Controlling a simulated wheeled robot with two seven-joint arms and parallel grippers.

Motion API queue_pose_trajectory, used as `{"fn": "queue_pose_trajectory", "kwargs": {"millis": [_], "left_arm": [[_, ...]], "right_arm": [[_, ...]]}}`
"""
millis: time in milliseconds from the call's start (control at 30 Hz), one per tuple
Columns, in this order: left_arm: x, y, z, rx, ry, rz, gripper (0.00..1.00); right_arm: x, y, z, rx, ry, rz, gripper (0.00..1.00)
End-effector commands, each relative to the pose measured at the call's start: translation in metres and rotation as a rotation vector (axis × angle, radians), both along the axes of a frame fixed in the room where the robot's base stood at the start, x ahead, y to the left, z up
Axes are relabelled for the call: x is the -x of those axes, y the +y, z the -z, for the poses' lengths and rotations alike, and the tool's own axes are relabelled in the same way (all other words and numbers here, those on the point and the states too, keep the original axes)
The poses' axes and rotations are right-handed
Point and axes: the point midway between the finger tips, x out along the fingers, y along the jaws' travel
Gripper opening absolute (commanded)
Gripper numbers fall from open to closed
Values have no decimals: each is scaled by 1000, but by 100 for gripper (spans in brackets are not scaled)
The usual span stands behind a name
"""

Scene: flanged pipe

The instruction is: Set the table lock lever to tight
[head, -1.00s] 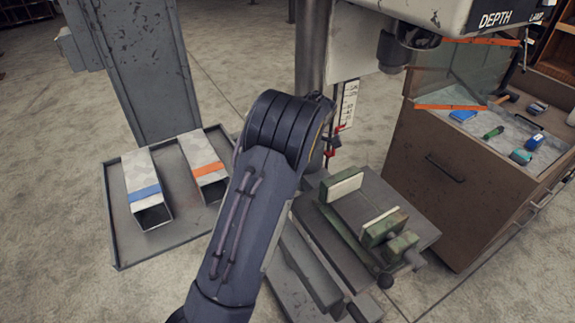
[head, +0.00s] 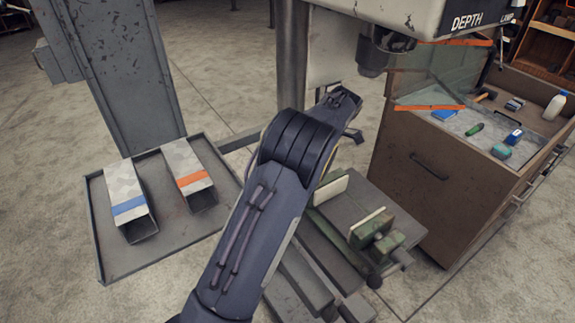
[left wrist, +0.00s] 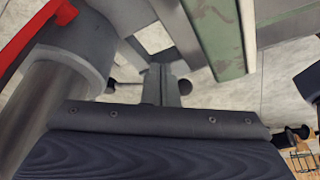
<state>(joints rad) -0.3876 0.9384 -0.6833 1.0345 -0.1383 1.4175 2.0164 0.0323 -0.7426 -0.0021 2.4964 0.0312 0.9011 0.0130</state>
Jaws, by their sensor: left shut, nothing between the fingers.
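In the left wrist view my left gripper (left wrist: 162,76) is shut and empty. Its fingertips are beside the grey collar (left wrist: 85,55) around the drill press column (left wrist: 40,115). A small dark knob on a thin rod (left wrist: 111,87) shows just left of the fingers, and a dark ball (left wrist: 185,87) just right of them. I cannot tell for sure which is the table lock lever or how it is set. In the head view my left arm covers the column's lower part and that side of the table (head: 357,200). My right gripper is not in view.
The green vise (head: 370,228) stands on the table; it also shows in the left wrist view (left wrist: 213,30). A red curved part (left wrist: 32,42) is close by the collar. A tray (head: 98,228) with two square tubes lies left. A brown cabinet (head: 425,200) stands right.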

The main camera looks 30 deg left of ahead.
Motion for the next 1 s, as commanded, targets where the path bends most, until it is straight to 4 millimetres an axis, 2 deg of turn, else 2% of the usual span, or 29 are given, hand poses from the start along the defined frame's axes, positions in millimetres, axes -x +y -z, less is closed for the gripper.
{"fn": "queue_pose_trajectory", "kwargs": {"millis": [33,200,400,833,933,1000], "left_arm": [[-4,-9,1,-1,2,2,0],[-14,-25,0,-1,0,0,0],[-16,-31,0,0,2,-2,0],[-15,-29,1,0,0,0,0],[-13,-18,1,5,-6,11,0],[-8,-3,0,7,-14,28,0]], "right_arm": [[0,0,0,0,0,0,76],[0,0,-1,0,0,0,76],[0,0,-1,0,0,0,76],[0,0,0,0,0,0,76],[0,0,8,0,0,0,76],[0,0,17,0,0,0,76]]}}
